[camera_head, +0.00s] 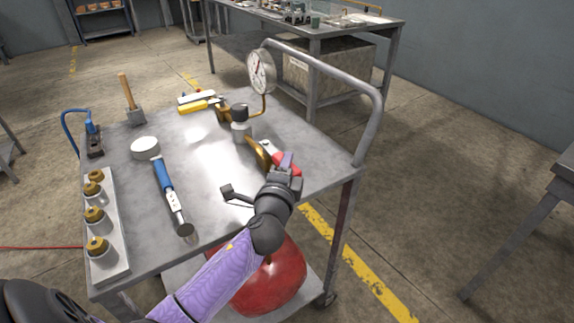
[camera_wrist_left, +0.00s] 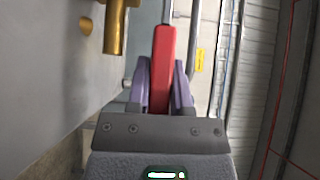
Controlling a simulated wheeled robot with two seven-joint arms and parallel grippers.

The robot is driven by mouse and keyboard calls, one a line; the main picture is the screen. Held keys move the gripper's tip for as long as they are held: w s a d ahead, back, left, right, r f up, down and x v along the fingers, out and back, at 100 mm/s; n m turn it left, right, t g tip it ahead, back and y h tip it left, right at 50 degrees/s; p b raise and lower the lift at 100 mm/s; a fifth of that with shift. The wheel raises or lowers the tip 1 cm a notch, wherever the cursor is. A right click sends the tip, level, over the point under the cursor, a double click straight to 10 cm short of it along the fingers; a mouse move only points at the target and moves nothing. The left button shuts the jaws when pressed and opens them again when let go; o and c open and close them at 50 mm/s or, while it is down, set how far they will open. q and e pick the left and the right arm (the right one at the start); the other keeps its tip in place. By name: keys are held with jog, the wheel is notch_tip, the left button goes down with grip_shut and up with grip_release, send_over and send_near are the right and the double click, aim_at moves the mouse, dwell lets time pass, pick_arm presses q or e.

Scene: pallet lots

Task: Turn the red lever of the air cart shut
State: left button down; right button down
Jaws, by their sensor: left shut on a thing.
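The air cart (camera_head: 215,175) is a grey metal cart with a tubular handle, standing in front of me. Its red lever (camera_head: 292,171) is at the cart's right side beside a brass fitting (camera_head: 257,153), partly hidden by my left gripper (camera_head: 287,163). In the left wrist view the lever (camera_wrist_left: 162,65) runs between the two purple fingers of my left gripper (camera_wrist_left: 165,85), which is shut on it. A brass pipe (camera_wrist_left: 115,28) stands to the left of the lever there. My right gripper is not in view.
A pressure gauge (camera_head: 261,72) rises behind the fitting. A blue-handled wrench (camera_head: 165,180), white roll (camera_head: 145,148), hammer (camera_head: 134,112) and rack of brass fittings (camera_head: 118,225) occupy the cart top. A red tank (camera_head: 275,280) sits below. Floor to the right is clear.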

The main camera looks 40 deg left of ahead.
aim_at(278, 164)
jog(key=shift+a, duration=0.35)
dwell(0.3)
